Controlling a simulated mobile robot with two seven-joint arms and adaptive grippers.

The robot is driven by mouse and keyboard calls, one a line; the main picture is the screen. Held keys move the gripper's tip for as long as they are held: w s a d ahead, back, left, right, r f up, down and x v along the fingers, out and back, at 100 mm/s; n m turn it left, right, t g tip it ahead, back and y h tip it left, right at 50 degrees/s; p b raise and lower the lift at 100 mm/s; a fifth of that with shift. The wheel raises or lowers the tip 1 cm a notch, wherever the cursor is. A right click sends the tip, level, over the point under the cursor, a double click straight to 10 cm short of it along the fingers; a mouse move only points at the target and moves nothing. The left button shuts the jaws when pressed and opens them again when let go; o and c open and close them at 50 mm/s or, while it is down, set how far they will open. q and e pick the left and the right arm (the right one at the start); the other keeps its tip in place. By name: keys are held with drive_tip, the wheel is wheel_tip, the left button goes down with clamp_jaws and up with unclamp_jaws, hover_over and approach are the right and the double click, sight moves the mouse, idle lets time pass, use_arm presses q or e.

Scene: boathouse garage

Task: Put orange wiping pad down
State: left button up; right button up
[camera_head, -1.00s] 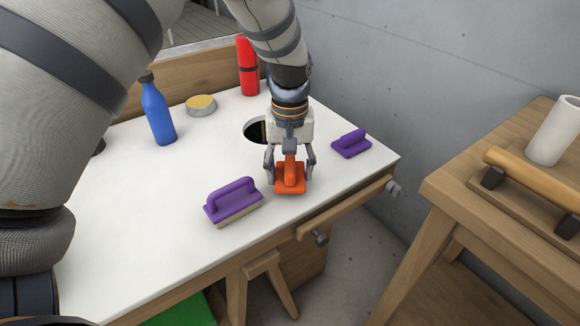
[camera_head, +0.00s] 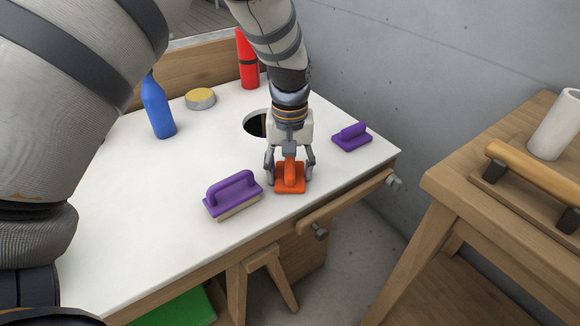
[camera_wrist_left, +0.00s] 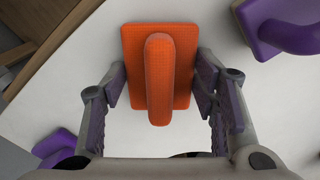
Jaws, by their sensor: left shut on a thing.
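The orange wiping pad (camera_head: 290,187) has a flat rectangular base and a raised handle along its middle. It is at the front right part of the white worktop (camera_head: 130,225), between two purple pads. My left gripper (camera_head: 290,173) points down and is shut on the orange pad, with a finger on each side; the left wrist view shows the pad (camera_wrist_left: 182,75) between the fingers (camera_wrist_left: 160,90). The pad is at or very close to the worktop; I cannot tell whether it touches. My right gripper is not in view.
One purple pad (camera_head: 233,190) lies left of the orange one, another (camera_head: 352,137) at the right rear. A round hole (camera_head: 254,124) is behind the gripper. A blue bottle (camera_head: 158,109), round tin (camera_head: 200,98) and red cylinder (camera_head: 247,60) stand farther back. The worktop's left-middle is clear.

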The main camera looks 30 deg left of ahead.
use_arm(q)
drive_tip(key=o, duration=1.2)
wheel_tip(320, 180, up, 12)
drive_tip(key=shift+c, duration=0.6)
clamp_jaws()
